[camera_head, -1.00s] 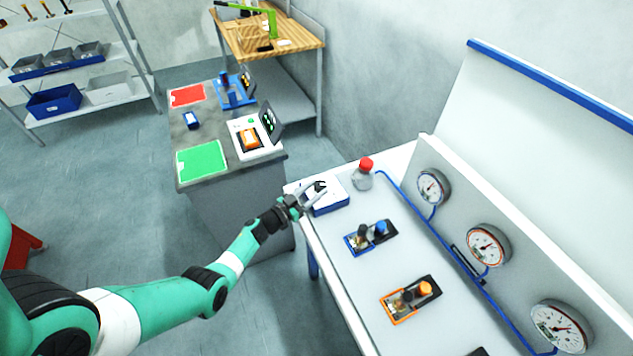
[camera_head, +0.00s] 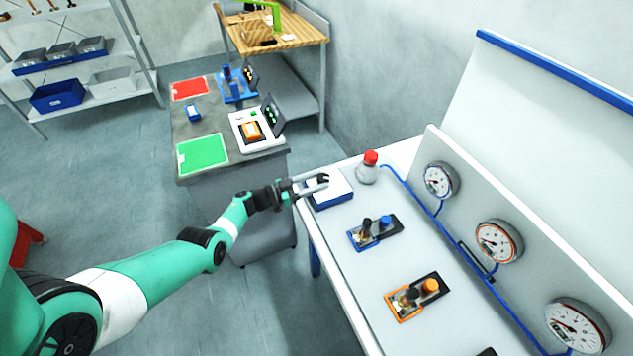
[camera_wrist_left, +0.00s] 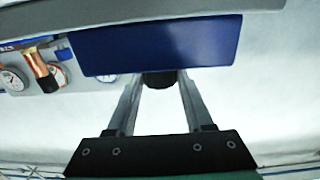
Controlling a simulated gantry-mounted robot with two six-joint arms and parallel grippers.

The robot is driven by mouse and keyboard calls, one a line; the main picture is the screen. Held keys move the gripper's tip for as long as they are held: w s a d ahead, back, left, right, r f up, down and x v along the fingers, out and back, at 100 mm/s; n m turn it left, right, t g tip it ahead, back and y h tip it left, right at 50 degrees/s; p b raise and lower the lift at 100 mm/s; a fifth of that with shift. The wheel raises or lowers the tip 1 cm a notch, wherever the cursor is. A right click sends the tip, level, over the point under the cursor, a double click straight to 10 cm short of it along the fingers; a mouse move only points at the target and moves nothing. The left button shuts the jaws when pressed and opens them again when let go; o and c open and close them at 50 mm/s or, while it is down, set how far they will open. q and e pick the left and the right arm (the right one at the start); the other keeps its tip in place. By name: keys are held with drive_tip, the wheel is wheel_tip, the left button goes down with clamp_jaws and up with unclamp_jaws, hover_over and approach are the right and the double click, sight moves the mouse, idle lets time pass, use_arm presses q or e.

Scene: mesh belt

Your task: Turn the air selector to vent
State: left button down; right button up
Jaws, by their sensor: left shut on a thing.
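The air selector (camera_head: 341,188) is a white-topped box with a blue side at the far left end of the bench. Its blue side fills the upper middle of the left wrist view (camera_wrist_left: 160,48). A small black knob (camera_wrist_left: 160,79) shows below that side, between my fingers. My left gripper (camera_head: 322,182) reaches in from the left over the box and is shut on the black knob. The knob's direction and any vent marking cannot be read. My right gripper is not in view.
A blue-framed valve block (camera_head: 375,232) and an orange-framed one (camera_head: 418,297) sit nearer on the bench. Gauges (camera_head: 440,180) and blue tubing line the back panel. A separate grey table (camera_head: 240,165) stands left.

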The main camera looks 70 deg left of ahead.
use_arm(q)
drive_tip(key=shift+c, duration=1.4)
unclamp_jaws()
drive_tip(key=shift+s+r, duration=0.1)
drive_tip(key=shift+s, duration=0.15)
drive_tip(key=s+p, duration=0.3)
drive_tip(key=s, duration=0.8)
drive_tip(key=shift+a+p, duration=0.15)
drive_tip(key=shift+p, duration=0.2)
